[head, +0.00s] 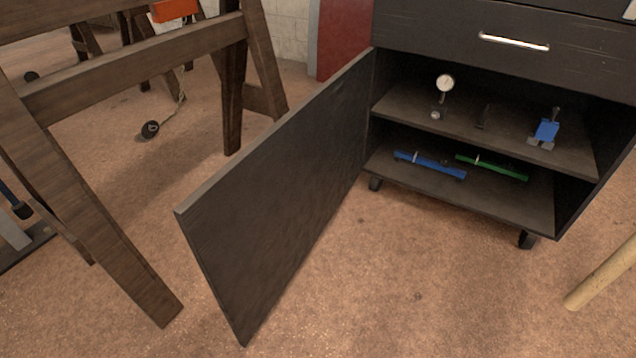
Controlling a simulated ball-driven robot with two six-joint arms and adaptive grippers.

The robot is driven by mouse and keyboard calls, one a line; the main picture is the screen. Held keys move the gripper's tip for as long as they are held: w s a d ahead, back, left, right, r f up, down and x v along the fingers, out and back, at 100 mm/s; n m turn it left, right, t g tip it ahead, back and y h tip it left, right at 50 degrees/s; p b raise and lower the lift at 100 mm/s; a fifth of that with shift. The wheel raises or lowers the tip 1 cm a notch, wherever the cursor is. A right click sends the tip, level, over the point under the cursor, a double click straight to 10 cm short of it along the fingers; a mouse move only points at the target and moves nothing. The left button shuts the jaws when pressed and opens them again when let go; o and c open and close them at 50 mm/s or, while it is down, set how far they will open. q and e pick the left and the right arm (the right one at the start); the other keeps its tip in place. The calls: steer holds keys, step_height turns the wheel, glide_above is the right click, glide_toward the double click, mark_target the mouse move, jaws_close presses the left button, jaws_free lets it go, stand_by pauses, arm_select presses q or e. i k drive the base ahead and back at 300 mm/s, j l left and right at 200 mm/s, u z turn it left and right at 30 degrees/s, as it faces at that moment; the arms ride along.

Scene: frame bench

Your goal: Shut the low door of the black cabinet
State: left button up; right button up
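The black cabinet (450,28) stands at the upper right on casters. Its low door (285,190) is wide open. The door is hinged at the cabinet's left side and swings out toward me, its free edge at the lower left of the view. The open compartment shows two shelves. A dial gauge (445,84) and a small blue tool (547,130) are on the upper shelf (400,103). A blue bar (430,165) and a green bar (492,167) lie on the lower shelf (510,205). Neither gripper is in view.
A drawer with a silver handle (514,42) is shut above the compartment. A wooden trestle (130,70) stands left of the door. A pale wooden pole (603,272) juts in at the lower right. The floor in front of the cabinet is clear.

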mark_target(248, 229)
steer(key=j+z, duration=0.2)
steer(key=j, duration=0.15)
steer(key=k+j+z, duration=0.2)
steer(key=j, duration=0.15)
steer(key=j+z, duration=0.15)
steer(key=j, duration=0.2)
steer(key=k+j+z, duration=0.2)
steer(key=j, duration=0.15)
steer(key=i+j+z, duration=0.2)
steer(key=j, duration=0.45)
steer(key=i+j+z, duration=0.1)
steer(key=j+z, duration=0.15)
steer(key=j, duration=0.4)
steer(key=j+z, duration=0.2)
steer(key=j, duration=0.45)
steer(key=k+z, duration=0.35)
steer(key=k+l+z, duration=0.15)
steer(key=z, duration=0.2)
